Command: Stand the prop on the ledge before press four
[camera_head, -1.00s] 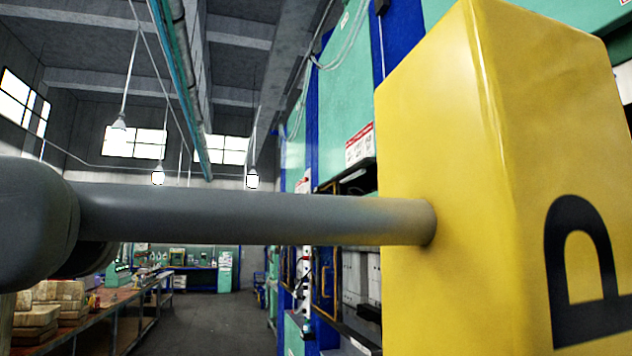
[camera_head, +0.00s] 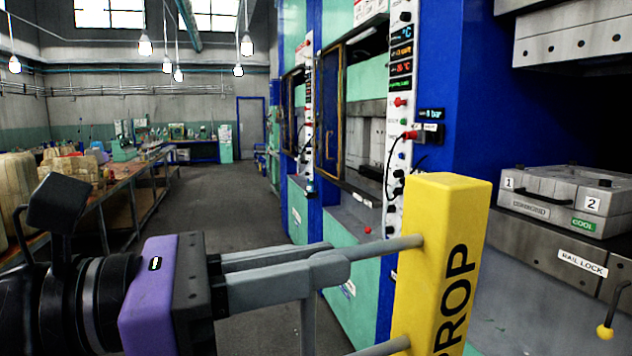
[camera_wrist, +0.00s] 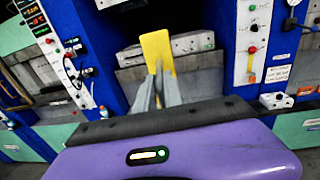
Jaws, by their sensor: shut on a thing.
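The prop (camera_head: 442,250) is a yellow upright block with black lettering reading PROP, in the lower middle of the head view. My gripper (camera_head: 408,290) is shut on it, with a grey finger reaching its left face. The prop's lower end is cut off by the frame. In the wrist view the prop (camera_wrist: 158,52) stands up beyond the grey fingertips (camera_wrist: 158,90), in front of a press. A press (camera_head: 570,200) with a numbered mould is at the right. Which press is number four cannot be told. The ledge (camera_head: 560,255) at its front is partly hidden by the prop.
Control panels with red buttons (camera_head: 410,135) line the blue columns. A long bench (camera_head: 120,198) stands at the left. The aisle floor (camera_head: 215,210) between is clear.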

